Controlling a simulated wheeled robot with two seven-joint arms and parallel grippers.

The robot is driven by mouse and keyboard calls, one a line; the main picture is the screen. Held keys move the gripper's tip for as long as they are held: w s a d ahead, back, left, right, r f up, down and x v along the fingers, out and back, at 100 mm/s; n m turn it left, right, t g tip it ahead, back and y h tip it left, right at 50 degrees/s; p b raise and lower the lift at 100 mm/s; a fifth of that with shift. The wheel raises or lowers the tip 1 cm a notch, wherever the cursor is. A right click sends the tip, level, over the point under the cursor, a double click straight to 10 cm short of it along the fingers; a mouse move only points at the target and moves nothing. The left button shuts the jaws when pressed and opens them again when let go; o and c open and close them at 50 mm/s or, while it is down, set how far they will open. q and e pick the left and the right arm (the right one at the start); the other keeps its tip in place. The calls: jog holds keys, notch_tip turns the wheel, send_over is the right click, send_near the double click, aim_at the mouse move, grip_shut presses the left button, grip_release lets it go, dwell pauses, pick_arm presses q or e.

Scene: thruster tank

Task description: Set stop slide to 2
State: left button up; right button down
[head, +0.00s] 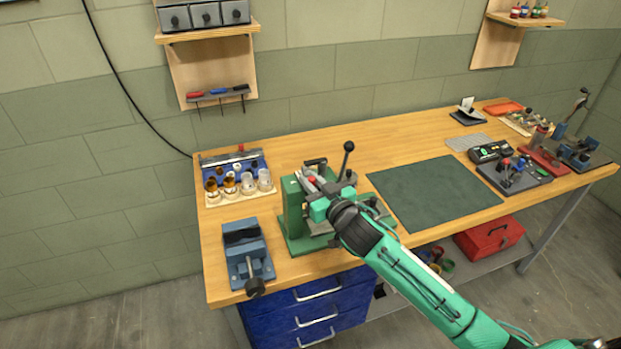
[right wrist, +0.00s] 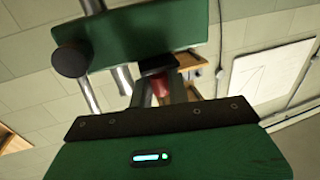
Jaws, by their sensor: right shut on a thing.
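A green bench machine (head: 293,213) with a tall black-knobbed lever (head: 347,160) stands at the front of the workbench. My right gripper (head: 313,188) reaches into its upper part from the front right. In the right wrist view my right gripper (right wrist: 164,92) is shut on a small red knob (right wrist: 159,88), which shows between the dark fingers. The machine's green plate (right wrist: 140,36) and metal rods are close above it there. The knob seems to belong to the stop slide; the slide's body and any number marks cannot be made out. My left gripper is not in view.
A blue-grey vise (head: 246,255) stands left of the machine, and a rack of jars (head: 238,186) behind it. A dark green mat (head: 435,193) lies clear to the right. Several small devices stand farther right, including a black box with a display (head: 489,152).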

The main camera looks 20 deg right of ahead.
jog(key=shift+s, duration=0.35)
jog(key=shift+w, duration=0.1)
jog(key=c, duration=1.4)
grip_release()
jog(key=shift+s+d, duration=0.1)
jog(key=shift+s, duration=0.2)
jog(key=shift+b+v, duration=2)
jog(key=shift+v, duration=4.65)
